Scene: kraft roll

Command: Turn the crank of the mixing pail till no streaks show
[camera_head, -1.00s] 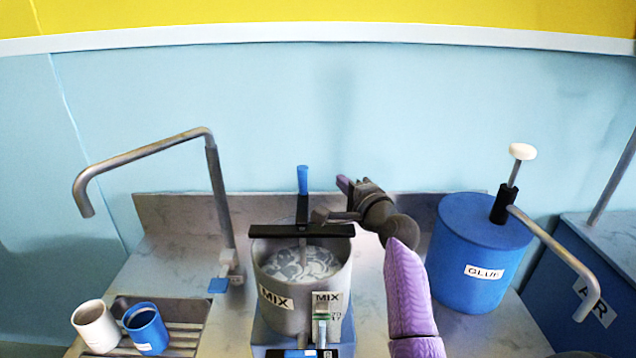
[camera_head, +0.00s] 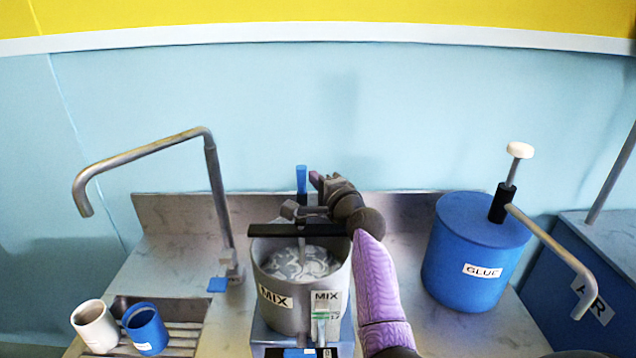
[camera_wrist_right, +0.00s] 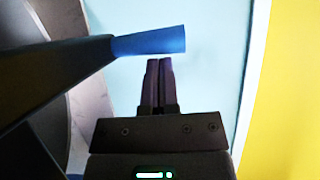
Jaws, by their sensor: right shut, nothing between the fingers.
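The grey mixing pail (camera_head: 285,316), labelled MIX, stands at the front middle. White and grey streaks (camera_head: 300,263) swirl on its contents. A black bar (camera_head: 285,230) crosses its top, and a black crank arm rises there to an upright blue handle (camera_head: 302,178). My right gripper (camera_head: 315,180) is shut and empty, just right of the handle. In the right wrist view the shut fingers (camera_wrist_right: 158,85) point toward the blue handle (camera_wrist_right: 150,40), with a small gap seeming to remain; the black crank arm (camera_wrist_right: 60,80) comes in from the left. My left gripper is out of view.
A bent spout (camera_head: 215,190) stands left of the pail. A white cup (camera_head: 95,328) and a blue cup (camera_head: 146,330) are on a slatted drain at front left. A blue glue drum (camera_head: 465,260) with a pump stands right. A blue AIR unit (camera_head: 560,270) is at far right.

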